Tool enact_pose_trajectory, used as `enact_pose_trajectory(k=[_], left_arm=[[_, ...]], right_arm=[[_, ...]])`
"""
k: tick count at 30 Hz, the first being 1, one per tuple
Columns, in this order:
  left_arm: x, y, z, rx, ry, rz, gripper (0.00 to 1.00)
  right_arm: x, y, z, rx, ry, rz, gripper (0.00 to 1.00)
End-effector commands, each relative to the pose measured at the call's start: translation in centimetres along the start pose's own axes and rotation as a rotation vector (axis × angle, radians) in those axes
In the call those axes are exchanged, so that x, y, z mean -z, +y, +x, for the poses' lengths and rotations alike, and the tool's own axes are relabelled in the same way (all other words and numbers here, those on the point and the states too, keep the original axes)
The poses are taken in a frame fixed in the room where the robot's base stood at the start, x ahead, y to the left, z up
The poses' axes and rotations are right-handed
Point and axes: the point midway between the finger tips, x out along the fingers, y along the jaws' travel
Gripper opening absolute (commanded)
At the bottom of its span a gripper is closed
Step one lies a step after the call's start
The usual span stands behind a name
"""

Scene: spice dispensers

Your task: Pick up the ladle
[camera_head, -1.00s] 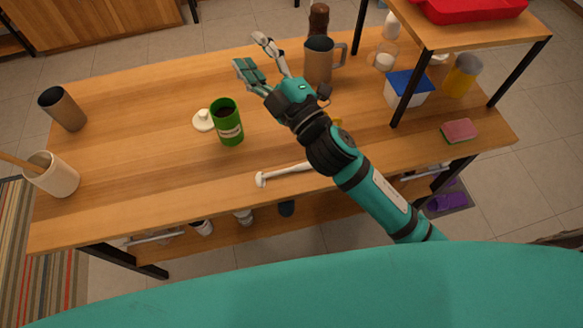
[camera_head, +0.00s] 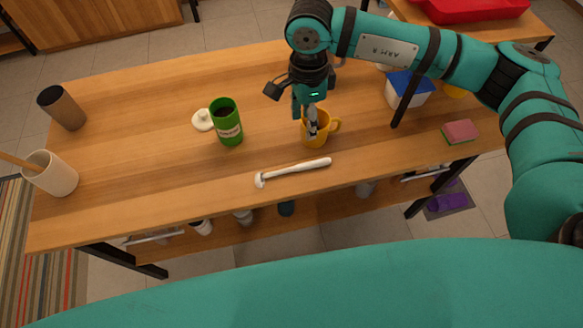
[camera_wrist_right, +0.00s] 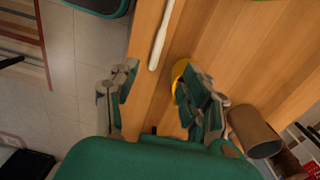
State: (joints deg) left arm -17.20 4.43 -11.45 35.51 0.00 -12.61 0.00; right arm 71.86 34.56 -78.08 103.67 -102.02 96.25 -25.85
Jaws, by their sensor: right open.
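The white ladle (camera_head: 293,172) lies on the wooden table near its front edge, its handle pointing right and its small head at the left. In the right wrist view the ladle (camera_wrist_right: 160,36) shows only as a pale handle at the top. My right gripper (camera_head: 309,122) points down behind the ladle and overlaps the yellow mug (camera_head: 327,126) in the head view. In the right wrist view my right gripper (camera_wrist_right: 158,96) has its fingers wide apart with nothing between them; the ladle lies beyond them. My left gripper is not in view.
A green tin (camera_head: 228,132) and a white lid (camera_head: 203,121) stand left of the gripper. A pink and green sponge (camera_head: 460,131) and a blue-lidded tub (camera_head: 412,91) are on the right. A brown mug (camera_wrist_right: 258,135) shows in the wrist view. The tabletop around the ladle is clear.

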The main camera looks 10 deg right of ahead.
Motion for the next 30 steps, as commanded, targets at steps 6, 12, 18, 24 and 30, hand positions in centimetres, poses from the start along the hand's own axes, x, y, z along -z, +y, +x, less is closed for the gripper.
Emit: enact_pose_trajectory(k=[6, 12, 18, 24, 30], left_arm=[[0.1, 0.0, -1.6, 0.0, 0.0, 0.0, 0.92], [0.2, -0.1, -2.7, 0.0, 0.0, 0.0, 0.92], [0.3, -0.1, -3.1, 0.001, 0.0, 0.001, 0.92], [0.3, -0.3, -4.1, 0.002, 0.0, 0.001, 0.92], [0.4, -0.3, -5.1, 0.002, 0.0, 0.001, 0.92]], right_arm=[[-0.1, 0.3, 4.4, -0.009, -0.002, 0.001, 0.47], [-0.2, 0.3, 8.6, -0.008, -0.003, 0.0, 0.47], [-0.2, 0.2, 11.0, -0.005, -0.005, -0.001, 0.47], [-0.3, 0.3, 12.4, -0.007, -0.005, 0.0, 0.47], [-0.4, 0.2, 15.5, -0.006, -0.006, 0.001, 0.47]])
